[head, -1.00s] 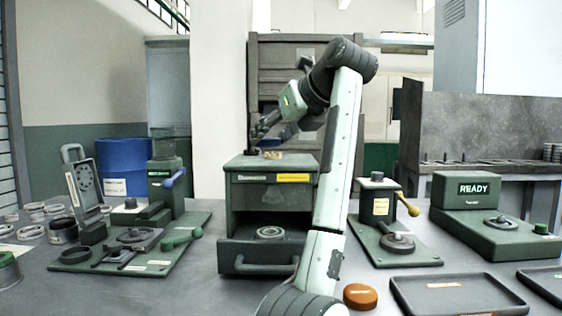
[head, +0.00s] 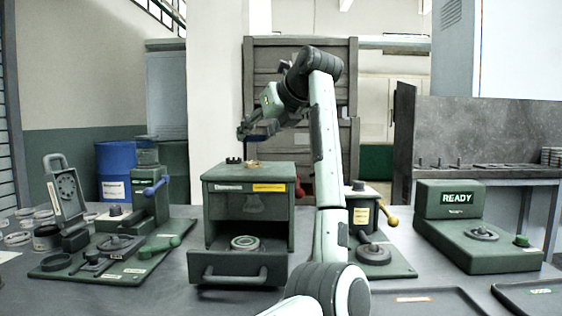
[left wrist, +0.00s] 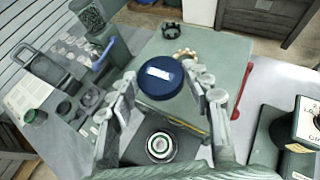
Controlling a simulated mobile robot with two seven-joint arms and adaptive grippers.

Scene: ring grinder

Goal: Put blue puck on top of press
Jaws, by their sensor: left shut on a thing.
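My left gripper (head: 260,132) is shut on the blue puck (head: 264,128), a round dark-blue disc with a white label. In the left wrist view the puck (left wrist: 160,77) sits between the two fingers of my gripper (left wrist: 163,88). It is held above a green box-shaped machine (head: 250,200) with an open front drawer (head: 235,265). A lever machine with a blue handle (head: 154,187) stands at left and one with a yellow handle (head: 390,218) at right, partly behind my arm. No readable label tells which is the press. My right gripper is out of view.
On the box top sit a black notched ring (left wrist: 172,28) and a brass-coloured ring (left wrist: 184,53). A ring lies in the open drawer (left wrist: 160,146). A red handle (head: 299,190) sticks out at the box's right side. A READY station (head: 475,230) stands at right.

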